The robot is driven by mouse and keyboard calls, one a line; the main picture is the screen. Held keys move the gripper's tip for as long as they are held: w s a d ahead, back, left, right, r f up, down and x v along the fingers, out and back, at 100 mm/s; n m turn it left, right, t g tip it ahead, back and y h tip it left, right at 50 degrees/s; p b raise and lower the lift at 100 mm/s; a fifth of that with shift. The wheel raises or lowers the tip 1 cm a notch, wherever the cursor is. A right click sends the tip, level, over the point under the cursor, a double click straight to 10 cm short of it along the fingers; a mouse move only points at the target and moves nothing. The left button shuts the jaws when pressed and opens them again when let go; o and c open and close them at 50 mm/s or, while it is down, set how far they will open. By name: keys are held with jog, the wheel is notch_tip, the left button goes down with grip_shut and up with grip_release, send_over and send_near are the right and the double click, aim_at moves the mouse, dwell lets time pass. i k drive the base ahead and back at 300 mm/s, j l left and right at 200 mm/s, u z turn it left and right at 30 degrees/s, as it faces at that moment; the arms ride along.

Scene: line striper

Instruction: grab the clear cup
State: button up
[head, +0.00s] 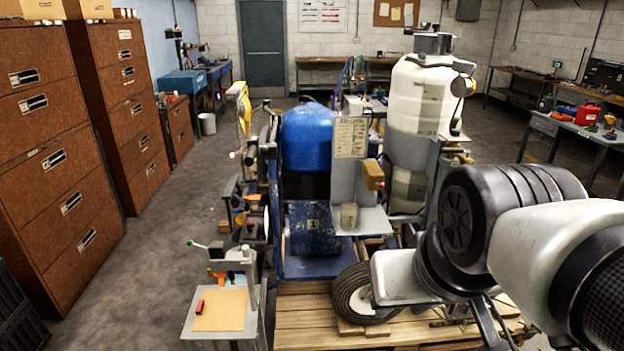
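A small greyish, see-through-looking cup (349,216) stands upright on a grey metal ledge of the line striper, below a labelled panel. It is small in the picture, so I cannot tell whether it holds anything. My arm fills the lower right of the head view, to the right of the cup and nearer to me. My gripper is not in view, so its opening and its distance from the cup cannot be seen.
The line striper (306,140), with a blue tank and large white tank (421,97), sits on a wooden pallet (310,318). A small stand (222,310) holds a red item at front left. Brown drawer cabinets (55,190) line the left.

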aim_at(349, 217)
jog(key=i+l, duration=0.15)
jog(key=i, duration=0.45)
jog(key=i+l, duration=0.1)
jog(key=i, duration=0.45)
jog(key=i+l, duration=0.15)
jog(key=i, duration=0.45)
